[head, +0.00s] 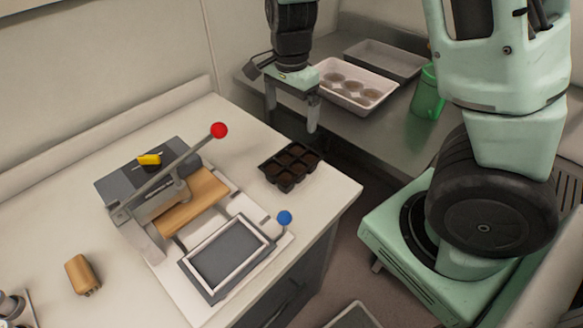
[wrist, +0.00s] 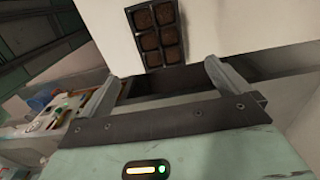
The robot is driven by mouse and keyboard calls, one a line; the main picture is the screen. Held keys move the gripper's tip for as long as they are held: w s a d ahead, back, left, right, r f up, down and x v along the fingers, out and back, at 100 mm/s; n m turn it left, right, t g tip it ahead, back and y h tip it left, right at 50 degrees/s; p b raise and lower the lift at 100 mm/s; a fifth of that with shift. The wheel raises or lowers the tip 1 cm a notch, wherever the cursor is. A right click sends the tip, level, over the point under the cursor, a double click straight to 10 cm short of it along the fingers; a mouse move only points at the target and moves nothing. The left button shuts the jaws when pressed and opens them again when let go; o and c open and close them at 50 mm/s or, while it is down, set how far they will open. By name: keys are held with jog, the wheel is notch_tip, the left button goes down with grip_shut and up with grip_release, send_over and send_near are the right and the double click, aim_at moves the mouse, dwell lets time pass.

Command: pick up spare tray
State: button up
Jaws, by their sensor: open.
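A small black tray with several cells (head: 290,167) lies on the white counter near its back right corner. The cells look filled with dark brown soil. It also shows at the top of the wrist view (wrist: 157,33), beyond the fingertips. My gripper (head: 292,113) is open and empty, pointing down above and behind the black tray in the head view. Its two fingers are spread apart in the wrist view (wrist: 160,80), and neither touches the tray. An empty grey tray (head: 385,59) sits on the metal bench behind. Which tray is the spare one I cannot tell.
A press with a red-knobbed lever (head: 219,130) and a grey framed plate (head: 226,254) stands left of the black tray. A wooden-handled tool (head: 82,273) lies front left. On the metal bench are a white tray of round pieces (head: 352,84) and a green cup (head: 427,94).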

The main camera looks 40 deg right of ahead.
send_over(292, 161)
notch_tip(292, 161, down, 11)
jog(key=shift+w+f, duration=0.1)
jog(key=shift+f, duration=2.8)
jog(key=c, duration=0.8)
